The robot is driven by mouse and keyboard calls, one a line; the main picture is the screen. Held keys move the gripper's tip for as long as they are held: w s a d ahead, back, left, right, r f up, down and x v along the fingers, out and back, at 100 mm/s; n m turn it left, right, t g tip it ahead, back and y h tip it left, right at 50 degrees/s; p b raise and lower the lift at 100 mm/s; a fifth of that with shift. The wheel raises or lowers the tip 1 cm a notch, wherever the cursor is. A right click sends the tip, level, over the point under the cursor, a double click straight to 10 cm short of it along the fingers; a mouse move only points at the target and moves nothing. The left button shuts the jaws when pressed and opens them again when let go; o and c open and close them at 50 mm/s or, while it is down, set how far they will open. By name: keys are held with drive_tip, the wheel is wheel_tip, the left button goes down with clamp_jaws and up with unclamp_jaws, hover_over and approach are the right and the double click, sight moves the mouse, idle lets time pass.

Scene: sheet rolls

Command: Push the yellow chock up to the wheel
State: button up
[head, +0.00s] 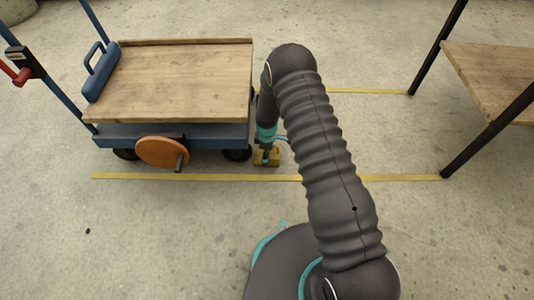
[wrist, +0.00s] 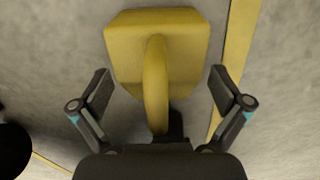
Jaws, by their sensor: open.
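The yellow chock (head: 267,159) sits on the floor just right of the cart's near right wheel (head: 237,155). A narrow gap seems to separate them. My gripper (head: 266,148) points down at the chock from above. In the wrist view the chock (wrist: 185,35) fills the upper middle, with its raised yellow handle running down between my open gripper's fingers (wrist: 160,85). The fingers stand apart on either side of the handle, and I see no finger closed on it. A dark round shape at the lower left edge (wrist: 12,150) looks like the wheel.
The cart has a wooden deck (head: 175,80), a blue frame and an orange disc (head: 162,151) on its near side. Yellow floor lines (head: 200,177) run in front and behind. A wooden table (head: 495,75) with black legs stands right. The front floor is clear.

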drive_tip(key=shift+r, duration=0.1)
wheel_tip(320, 180, up, 12)
drive_tip(key=shift+f, duration=0.1)
idle(0.4)
idle(0.5)
